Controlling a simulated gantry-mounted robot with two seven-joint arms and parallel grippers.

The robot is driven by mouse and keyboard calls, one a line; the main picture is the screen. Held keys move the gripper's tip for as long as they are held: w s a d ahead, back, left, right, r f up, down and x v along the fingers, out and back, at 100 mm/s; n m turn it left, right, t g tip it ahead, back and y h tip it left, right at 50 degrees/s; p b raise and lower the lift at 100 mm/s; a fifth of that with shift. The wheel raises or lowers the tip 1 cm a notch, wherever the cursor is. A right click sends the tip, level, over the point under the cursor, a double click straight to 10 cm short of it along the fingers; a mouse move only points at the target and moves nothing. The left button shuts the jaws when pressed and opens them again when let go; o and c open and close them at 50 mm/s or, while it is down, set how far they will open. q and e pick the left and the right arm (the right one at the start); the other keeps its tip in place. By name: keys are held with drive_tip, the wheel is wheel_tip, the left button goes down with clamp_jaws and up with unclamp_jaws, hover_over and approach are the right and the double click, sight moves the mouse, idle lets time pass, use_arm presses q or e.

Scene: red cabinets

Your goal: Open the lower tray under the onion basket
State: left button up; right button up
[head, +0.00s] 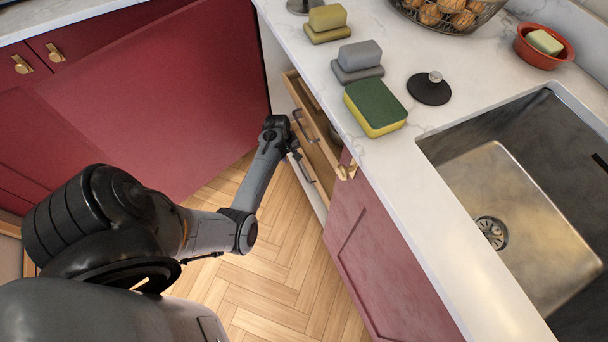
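The onion basket (446,10), a dark wire basket of onions, stands on the counter at the top. Below the counter, wooden pull-out trays show in a narrow cabinet. The upper tray (318,125) stands out from the cabinet, with a grey bar handle on its front. The lower tray (322,178) shows just below it, partly hidden by the upper one, with a similar handle. My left gripper (295,152) is at the tray fronts, close to the lower handle. Its fingers are small and dark, and whether they touch the handle is unclear. My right gripper is not in view.
A red cabinet door (165,100) stands left of the trays. A sponge (376,107), soap blocks (358,60), a black lid (429,88) and a red bowl (545,52) are on the counter (400,165) by the sink (510,205). The wooden floor (290,260) is clear.

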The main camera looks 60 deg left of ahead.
sight(301, 169)
use_arm(q)
drive_tip(key=w+f+b, duration=0.1)
drive_tip(key=f+b, duration=0.2)
drive_tip(key=f, duration=0.1)
drive_tip(key=w+f+b, duration=0.1)
drive_tip(key=f+b, duration=0.2)
drive_tip(key=f, duration=0.1)
drive_tip(key=w+f+b, duration=0.2)
drive_tip(key=f+b, duration=0.1)
drive_tip(key=shift+d+f, duration=0.2)
drive_tip(key=shift+f, duration=0.2)
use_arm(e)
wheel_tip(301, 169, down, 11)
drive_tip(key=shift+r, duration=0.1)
use_arm(q)
drive_tip(key=c, duration=0.7)
clamp_jaws()
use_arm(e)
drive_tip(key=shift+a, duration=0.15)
